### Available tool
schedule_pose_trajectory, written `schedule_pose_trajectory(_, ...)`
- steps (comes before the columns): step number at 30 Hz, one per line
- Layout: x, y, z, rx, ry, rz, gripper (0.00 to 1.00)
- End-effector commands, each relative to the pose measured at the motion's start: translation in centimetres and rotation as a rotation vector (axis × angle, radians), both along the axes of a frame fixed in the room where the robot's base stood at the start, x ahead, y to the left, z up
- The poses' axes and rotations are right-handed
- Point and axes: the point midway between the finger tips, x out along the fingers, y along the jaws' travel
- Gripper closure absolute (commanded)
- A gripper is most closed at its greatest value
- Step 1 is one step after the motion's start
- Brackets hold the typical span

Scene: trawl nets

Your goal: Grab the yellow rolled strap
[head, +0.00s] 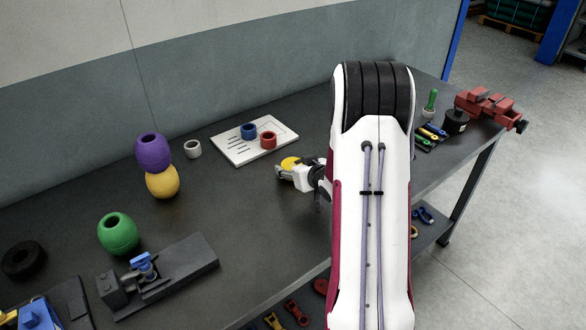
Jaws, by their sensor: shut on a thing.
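The yellow rolled strap (290,163) shows as a small yellow round shape at the fingers of my gripper (285,172). My gripper is shut on it, over the dark table to the left of my arm. The fingers cover part of the strap. I cannot tell whether the strap touches the table or is held above it.
A white board (232,152) with a blue ring (249,131) and a red ring (268,140) lies behind the gripper. A green float (118,234) stands nearer. A red vise (490,104) is at right.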

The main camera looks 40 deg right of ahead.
Motion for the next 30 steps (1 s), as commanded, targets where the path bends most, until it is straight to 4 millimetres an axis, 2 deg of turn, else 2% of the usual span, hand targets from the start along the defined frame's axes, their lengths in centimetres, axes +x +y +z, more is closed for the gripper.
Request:
schedule_pose_trajectory(21,0.1,0.0,7.9,-0.003,-0.003,0.001,0.76)
schedule_pose_trajectory(30,0.0,0.0,9.3,-0.001,-0.002,0.0,0.76)
